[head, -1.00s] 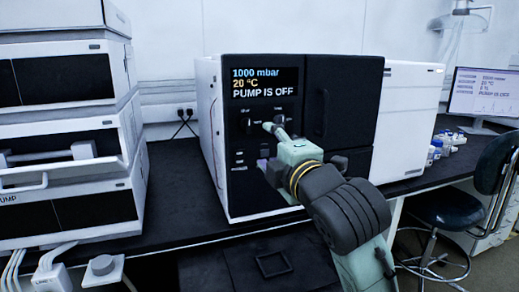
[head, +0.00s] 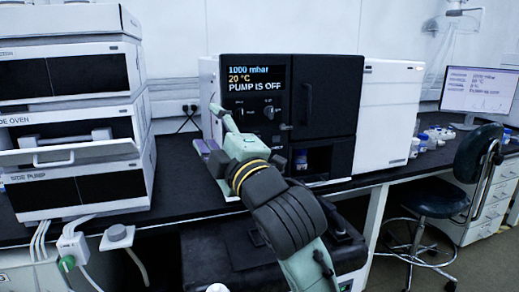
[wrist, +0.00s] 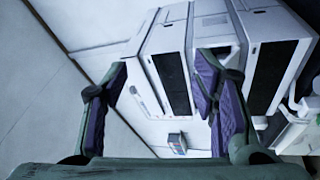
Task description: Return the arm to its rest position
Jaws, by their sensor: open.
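My gripper (head: 208,143) is at the left front edge of the black-fronted instrument (head: 338,95) in the head view, at the end of my green and dark grey arm. In the wrist view my gripper (wrist: 160,95) has its two purple-padded fingers spread wide, with nothing held between them. The instrument's display (head: 254,77) reads 1000 mbar, 20 °C and PUMP IS OFF. Two knobs sit below the display. My arm hides the lower left part of the instrument front.
The white module stack (head: 70,175) stands on the left of the black bench, with an open drawer (head: 85,152) jutting forward. Cables hang below it. A white unit (head: 392,115), small bottles (head: 428,138), a monitor (head: 478,92) and a chair (head: 450,205) are to the right.

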